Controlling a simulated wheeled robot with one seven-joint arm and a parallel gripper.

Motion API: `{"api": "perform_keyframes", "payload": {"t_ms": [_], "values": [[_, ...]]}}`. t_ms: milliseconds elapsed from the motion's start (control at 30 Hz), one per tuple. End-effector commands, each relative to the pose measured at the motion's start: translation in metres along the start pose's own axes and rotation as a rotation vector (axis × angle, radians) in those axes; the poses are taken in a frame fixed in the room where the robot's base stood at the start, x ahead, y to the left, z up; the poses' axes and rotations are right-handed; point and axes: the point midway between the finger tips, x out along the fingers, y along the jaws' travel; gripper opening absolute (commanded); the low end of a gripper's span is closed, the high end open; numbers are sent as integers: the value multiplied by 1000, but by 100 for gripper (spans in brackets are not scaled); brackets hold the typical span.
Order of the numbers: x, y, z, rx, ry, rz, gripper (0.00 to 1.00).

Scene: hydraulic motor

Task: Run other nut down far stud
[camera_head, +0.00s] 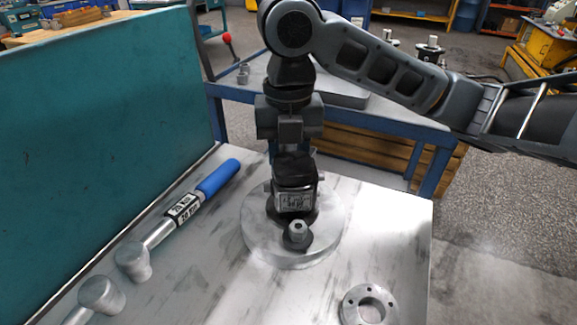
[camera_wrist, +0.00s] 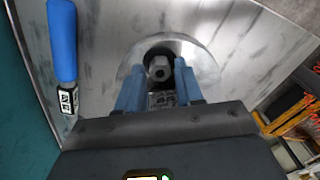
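The hydraulic motor, a dark block with a white label (camera_head: 293,200), stands on a round metal flange plate (camera_head: 262,237). A near nut (camera_head: 297,232) sits on a dark lug at the plate's front. My gripper (camera_wrist: 158,65) points down behind the motor, its blue fingers spread apart. In the wrist view the far nut (camera_wrist: 159,68) shows as a hex with a central hole on a dark lug. It appears between the fingertips, with gaps on both sides; I cannot tell its exact height against them. The head view hides this far nut and most of the fingers.
A torque wrench with a blue handle (camera_head: 218,178) lies at the left, beside the teal panel (camera_head: 95,130). A round flange with holes (camera_head: 368,304) lies at the front right. The metal tabletop (camera_head: 395,225) is clear right of the plate.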

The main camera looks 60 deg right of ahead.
Motion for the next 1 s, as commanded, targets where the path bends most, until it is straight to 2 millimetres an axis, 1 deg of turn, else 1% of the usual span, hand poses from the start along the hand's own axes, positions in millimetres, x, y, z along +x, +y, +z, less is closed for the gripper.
{"api": "perform_keyframes", "payload": {"t_ms": [33,200,300,400,1000], "values": [[5,0,0,-67,-2,0,36],[4,0,0,-305,-2,0,36],[3,0,0,-416,-1,0,36],[1,0,0,-475,-1,0,36],[1,0,0,-486,0,0,36]]}}
